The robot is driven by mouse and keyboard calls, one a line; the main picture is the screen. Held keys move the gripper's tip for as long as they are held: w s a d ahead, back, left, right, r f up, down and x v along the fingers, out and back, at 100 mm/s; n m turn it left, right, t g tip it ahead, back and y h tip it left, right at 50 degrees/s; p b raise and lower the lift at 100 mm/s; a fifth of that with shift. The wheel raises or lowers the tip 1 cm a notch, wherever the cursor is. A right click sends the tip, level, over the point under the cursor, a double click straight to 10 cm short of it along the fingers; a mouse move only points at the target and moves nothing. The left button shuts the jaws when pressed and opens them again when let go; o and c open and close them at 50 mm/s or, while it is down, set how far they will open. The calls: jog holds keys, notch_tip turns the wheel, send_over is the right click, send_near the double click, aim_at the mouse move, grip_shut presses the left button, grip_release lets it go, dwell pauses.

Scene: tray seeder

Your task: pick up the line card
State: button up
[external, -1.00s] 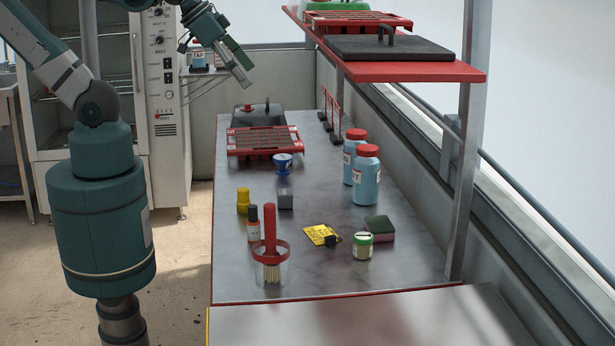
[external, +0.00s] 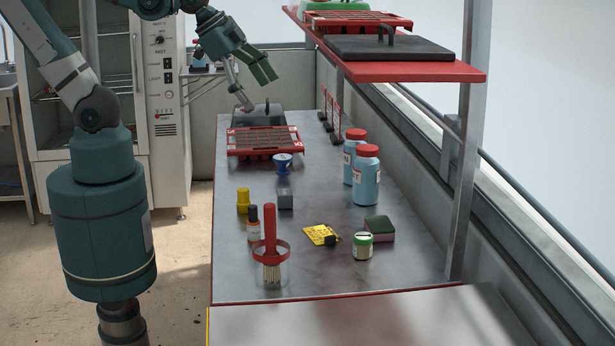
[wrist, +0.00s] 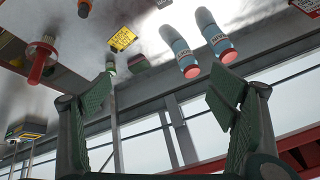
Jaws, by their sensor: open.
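The line card, a yellow card (external: 319,234) with dark print, lies flat on the grey bench right of its middle. A small black block or clip (external: 331,240) sits at its near right corner. The card also shows in the wrist view (wrist: 122,39), at the upper left between the finger directions. My gripper (external: 260,95) is open and empty. It hangs in the air over the far end of the bench, well behind and above the card. In the wrist view its two green fingers (wrist: 160,88) stand wide apart with nothing between them.
Near the card stand a green-lidded jar (external: 362,246), a sponge (external: 379,228), a red-handled tool in a clear cup (external: 271,262) and a small bottle (external: 253,223). Two blue bottles (external: 366,178) stand behind. A red tray (external: 264,151) lies below my gripper. A red shelf (external: 440,72) overhangs right.

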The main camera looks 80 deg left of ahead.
jog(key=w+d+f+m+g+b, duration=0.1)
jog(key=w+d+f+m+b, duration=0.2)
jog(key=f+m, duration=0.35)
jog(key=w+d+f+m+b, duration=0.1)
jog(key=w+d+f+m, duration=0.35)
jog(key=m, duration=0.35)
jog(key=m+g+y+b, duration=0.1)
jog(key=m+b, duration=0.3)
jog(key=m, duration=1)
send_near(325, 234)
jog(key=shift+s+r+n, duration=0.15)
jog(key=shift+r+n, duration=0.1)
jog(key=shift+r, duration=0.4)
jog(key=shift+f, duration=0.1)
jog(key=shift+x, duration=1.2)
jog(key=shift+f+b, duration=0.1)
jog(key=shift+b, duration=0.25)
jog(key=shift+d+b+x, duration=0.2)
jog(key=shift+b+x, duration=0.8)
jog(key=shift+x, duration=1.5)
